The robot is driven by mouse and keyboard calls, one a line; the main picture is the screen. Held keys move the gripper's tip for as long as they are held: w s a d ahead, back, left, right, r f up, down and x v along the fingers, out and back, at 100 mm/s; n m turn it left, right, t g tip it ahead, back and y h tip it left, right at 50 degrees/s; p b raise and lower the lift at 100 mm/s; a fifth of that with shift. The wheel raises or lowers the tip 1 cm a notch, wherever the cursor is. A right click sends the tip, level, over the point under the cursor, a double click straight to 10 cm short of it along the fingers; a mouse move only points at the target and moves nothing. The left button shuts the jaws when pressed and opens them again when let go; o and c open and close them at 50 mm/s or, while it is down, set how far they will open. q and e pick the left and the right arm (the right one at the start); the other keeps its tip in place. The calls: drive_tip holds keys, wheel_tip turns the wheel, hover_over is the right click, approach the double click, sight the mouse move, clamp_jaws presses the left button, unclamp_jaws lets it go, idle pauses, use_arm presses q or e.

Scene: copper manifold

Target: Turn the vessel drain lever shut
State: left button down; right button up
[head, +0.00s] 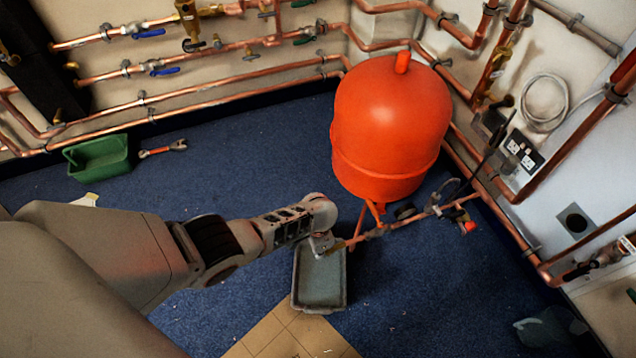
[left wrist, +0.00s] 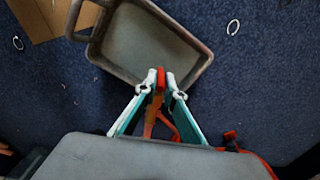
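The orange-red vessel (head: 390,125) stands on the blue floor by the wall corner. A copper drain pipe (head: 405,226) runs near its foot. My left gripper (head: 324,244) is at the left end of this pipe, above a grey tray (head: 340,300). In the left wrist view, the fingertips (left wrist: 162,82) close in on both sides of a small red lever (left wrist: 160,76), which fills the gap between them. The tray also shows there (left wrist: 193,72), below the lever. The lever is hidden by the gripper in the head view. My right gripper is out of view.
Copper pipes with blue-handled valves (head: 165,71) line the back wall. A green crate (head: 98,155) and a red wrench (head: 163,148) lie at the back left. Cardboard (head: 285,335) lies before the tray. More pipes run along the right wall.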

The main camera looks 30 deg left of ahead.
use_arm(q)
drive_tip(key=shift+r+y+p, duration=0.1)
drive_tip(key=shift+y+p, duration=0.2)
drive_tip(key=shift+s+d+t+y, duration=0.1)
drive_tip(key=shift+t+y, duration=0.2)
drive_tip(key=shift+t, duration=0.1)
drive_tip(key=shift+s+d+t+y+p, duration=0.1)
drive_tip(key=shift+s+t+y+p, duration=0.05)
drive_tip(key=shift+t+y+p, duration=0.25)
drive_tip(key=t+y, duration=0.1)
drive_tip(key=y, duration=0.1)
drive_tip(key=shift+s+d+f+t+y+b, duration=0.2)
drive_tip(key=shift+s+f+t+y+b, duration=0.1)
drive_tip(key=shift+s+f+t+b, duration=0.1)
drive_tip(key=c, duration=2.1)
unclamp_jaws()
drive_tip(key=shift+c, duration=0.2)
drive_tip(key=shift+w, duration=0.15)
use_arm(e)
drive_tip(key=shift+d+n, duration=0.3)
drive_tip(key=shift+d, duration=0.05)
use_arm(q)
drive_tip(key=shift+r, duration=0.1)
